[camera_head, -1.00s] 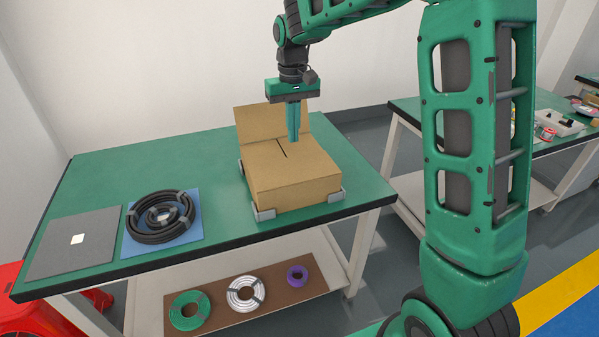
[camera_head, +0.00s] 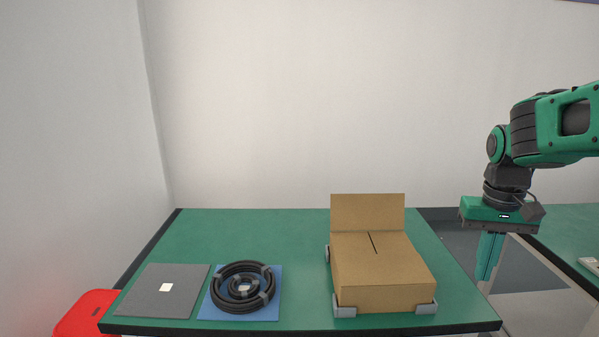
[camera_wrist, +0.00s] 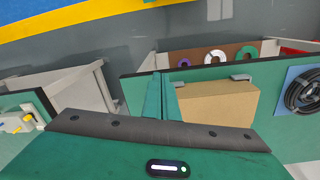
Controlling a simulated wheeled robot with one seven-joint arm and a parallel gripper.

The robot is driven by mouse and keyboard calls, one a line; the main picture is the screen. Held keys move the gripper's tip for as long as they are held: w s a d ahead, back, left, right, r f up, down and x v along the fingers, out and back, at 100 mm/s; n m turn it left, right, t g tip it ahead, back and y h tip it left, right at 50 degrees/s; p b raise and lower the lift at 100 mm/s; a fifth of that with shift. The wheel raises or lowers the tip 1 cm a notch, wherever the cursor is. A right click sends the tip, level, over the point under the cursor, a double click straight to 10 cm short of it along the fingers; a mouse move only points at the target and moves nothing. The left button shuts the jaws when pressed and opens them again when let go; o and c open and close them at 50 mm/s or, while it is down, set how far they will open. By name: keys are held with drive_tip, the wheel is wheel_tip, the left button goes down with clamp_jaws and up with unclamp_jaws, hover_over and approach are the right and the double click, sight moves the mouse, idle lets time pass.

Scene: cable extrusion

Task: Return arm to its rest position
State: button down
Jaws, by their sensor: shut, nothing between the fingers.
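My gripper (camera_head: 490,257) hangs fingers-down at the right of the head view, beyond the right edge of the green table. Its teal fingers are together with nothing between them. In the wrist view the shut fingers (camera_wrist: 161,97) point toward the gap beside the table. The cardboard box (camera_head: 384,284) stands on the table to the left of my gripper, apart from it. One flap stands up at its back. The box also shows in the wrist view (camera_wrist: 215,103).
The green table (camera_head: 240,222) also bears a black cable coil (camera_head: 229,297) on a blue mat and a grey plate (camera_head: 150,300). Grey corner brackets (camera_head: 345,311) hold the box. A second table (camera_head: 570,225) stands at right. A red object (camera_head: 82,315) is at lower left.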

drive_tip(key=s+d+f+m, duration=0.1)
drive_tip(key=s+f, duration=0.1)
drive_tip(key=s, duration=0.8)
drive_tip(key=s+d+f+m, duration=0.2)
drive_tip(key=s, duration=0.7)
drive_tip(key=shift+s+f+y, duration=0.25)
drive_tip(key=shift+s+y, duration=0.15)
drive_tip(key=shift+d, duration=0.1)
drive_tip(key=shift+w+f, duration=0.25)
drive_tip(key=shift+w, duration=0.4)
